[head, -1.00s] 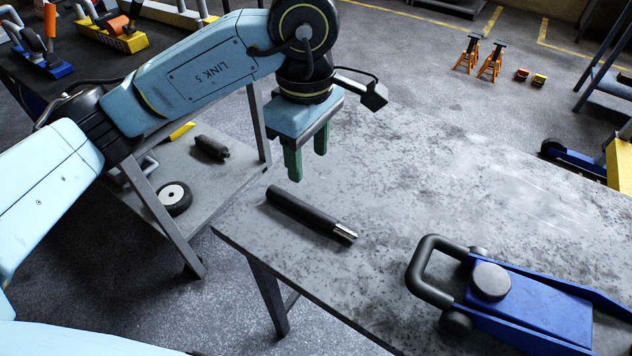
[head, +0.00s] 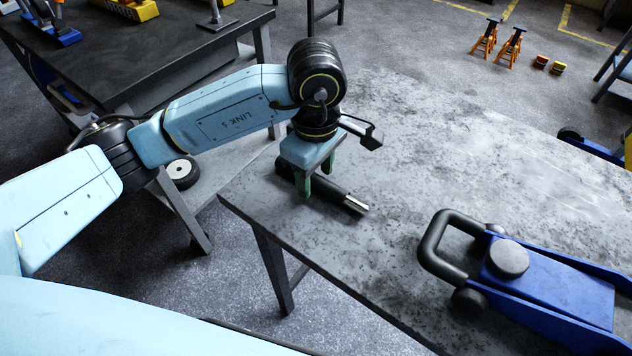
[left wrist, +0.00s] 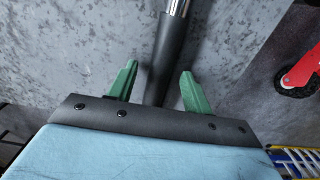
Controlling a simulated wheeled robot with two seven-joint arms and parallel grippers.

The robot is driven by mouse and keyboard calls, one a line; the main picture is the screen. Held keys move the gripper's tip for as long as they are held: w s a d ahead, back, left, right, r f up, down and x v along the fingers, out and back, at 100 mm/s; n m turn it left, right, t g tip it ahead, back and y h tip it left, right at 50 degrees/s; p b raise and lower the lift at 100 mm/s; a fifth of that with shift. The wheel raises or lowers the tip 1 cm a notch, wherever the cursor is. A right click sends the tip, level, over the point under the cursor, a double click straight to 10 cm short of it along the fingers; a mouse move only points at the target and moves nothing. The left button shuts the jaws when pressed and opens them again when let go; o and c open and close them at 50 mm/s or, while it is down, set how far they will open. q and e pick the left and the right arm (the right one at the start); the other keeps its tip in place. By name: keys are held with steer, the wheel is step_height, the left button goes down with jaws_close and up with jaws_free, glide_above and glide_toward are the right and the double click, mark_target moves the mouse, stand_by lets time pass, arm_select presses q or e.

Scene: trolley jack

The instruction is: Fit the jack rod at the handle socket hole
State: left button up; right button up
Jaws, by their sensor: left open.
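The jack rod (head: 341,194), a dark cylinder with a bright metal tip, lies on the grey table near its left edge. My left gripper (head: 316,184) is above the rod and partly hides its rear part. In the left wrist view the rod (left wrist: 166,60) runs between the two green fingers of my left gripper (left wrist: 156,88), which are apart and do not visibly touch it. The blue trolley jack (head: 560,287) stands at the right of the table, with a black loop handle (head: 434,243). I cannot make out the handle socket hole. My right gripper is not in view.
The grey table (head: 440,130) is clear between rod and jack and towards the back. A lower shelf with a wheel (head: 183,172) is beside its left edge. A dark workbench (head: 150,60) stands at back left. Orange jack stands (head: 510,47) are on the floor behind.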

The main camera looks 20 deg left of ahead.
arm_select(q)
steer(key=shift+f, duration=0.3)
jaws_close()
steer(key=shift+r, duration=0.1)
